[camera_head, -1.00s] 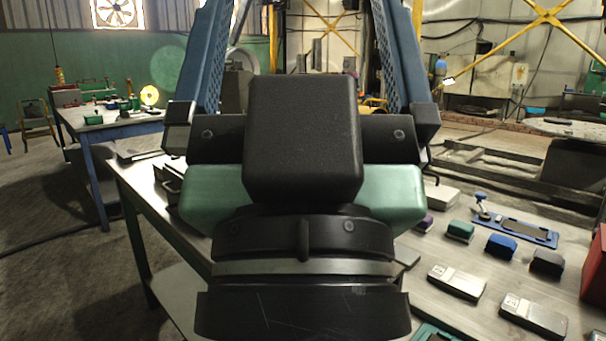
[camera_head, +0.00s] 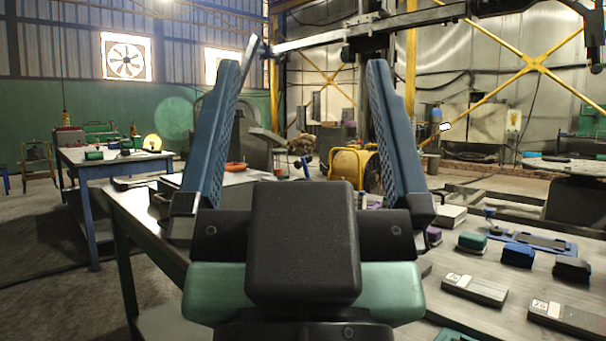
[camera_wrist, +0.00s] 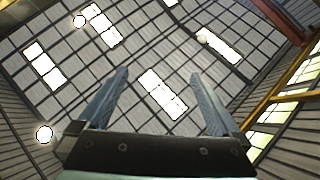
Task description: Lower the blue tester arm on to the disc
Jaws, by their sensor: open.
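My gripper (camera_head: 305,66) is open and empty in the middle of the head view, its two blue fingers pointing up. The wrist view also shows the open gripper (camera_wrist: 160,74), with only the roof behind it. A small blue upright part (camera_head: 303,164) stands on the far bench, seen between the fingers. An orange-red round thing (camera_head: 236,166) lies to its left. A blue plate (camera_head: 540,243) with a small upright blue-topped part (camera_head: 490,213) lies on the right side of the bench. I cannot tell which of these is the tester arm or disc. My gripper touches none of them.
The bench (camera_head: 455,318) holds small boxes on the right: green (camera_head: 472,241), blue (camera_head: 518,255) and black (camera_head: 572,269). Two grey meters (camera_head: 475,289) lie in front. A blue-legged table (camera_head: 110,163) stands at the left.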

